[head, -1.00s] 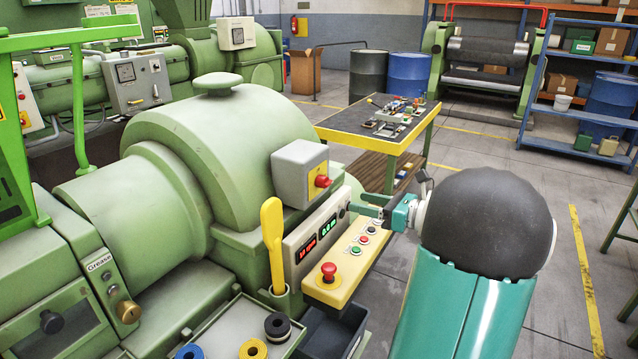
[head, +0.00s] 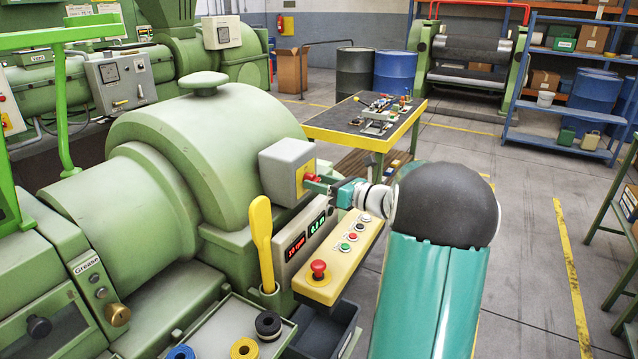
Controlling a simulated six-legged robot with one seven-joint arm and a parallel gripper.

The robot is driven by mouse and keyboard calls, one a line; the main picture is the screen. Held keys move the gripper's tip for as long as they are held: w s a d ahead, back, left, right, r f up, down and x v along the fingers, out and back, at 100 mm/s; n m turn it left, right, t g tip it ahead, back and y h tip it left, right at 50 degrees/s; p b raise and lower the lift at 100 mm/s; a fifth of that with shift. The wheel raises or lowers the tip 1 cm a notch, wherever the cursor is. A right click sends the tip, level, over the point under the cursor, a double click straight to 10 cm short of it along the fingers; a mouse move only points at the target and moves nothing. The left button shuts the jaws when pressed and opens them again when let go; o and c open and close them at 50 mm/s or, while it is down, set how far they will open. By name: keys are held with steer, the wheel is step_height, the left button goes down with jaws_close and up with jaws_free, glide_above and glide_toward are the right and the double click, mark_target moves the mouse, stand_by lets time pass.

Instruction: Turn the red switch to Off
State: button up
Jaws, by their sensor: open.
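The red switch (head: 309,178) sits on a yellow plate on the right face of a grey box (head: 285,165), fixed to the green extruder (head: 185,135). The fingers partly hide the switch. I cannot tell whether they touch it, nor which way the switch points.
Below the box are a display panel (head: 305,238) and a yellow control strip (head: 335,265) with a red mushroom button (head: 318,268) and small buttons. A yellow-handled tool (head: 262,240) stands upright in front. A table (head: 345,130) with parts stands behind.

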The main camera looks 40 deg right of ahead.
steer(key=shift+w+a, duration=0.15)
steer(key=shift+w, duration=0.2)
steer(key=c, duration=0.9)
